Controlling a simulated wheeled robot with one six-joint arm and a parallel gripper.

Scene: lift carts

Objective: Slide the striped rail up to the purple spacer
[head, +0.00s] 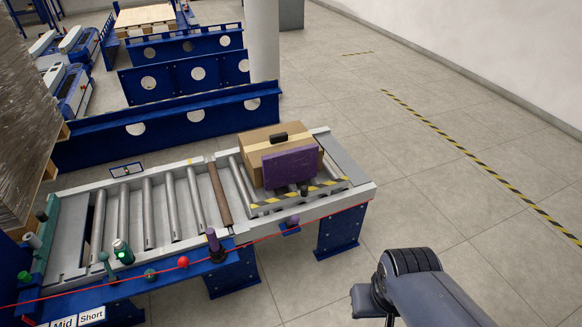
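The striped rail (327,188) is a low yellow-and-black bar lying along the near side of the roller conveyor, with a small dark knob near its middle. The purple spacer (290,167) looks to be the upright purple plate between the rail and a cardboard box (247,146). The plate's lower edge is close behind the rail; I cannot tell whether they touch. My arm shows at the lower right, over the floor and apart from the conveyor. No gripper fingers can be made out.
The roller conveyor (350,165) has a pale frame. A black object (279,138) is on the box. A purple-topped post (214,243), a red ball (183,262) and a red cord line its near edge. Blue perforated beams stand behind. Floor at right is clear.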

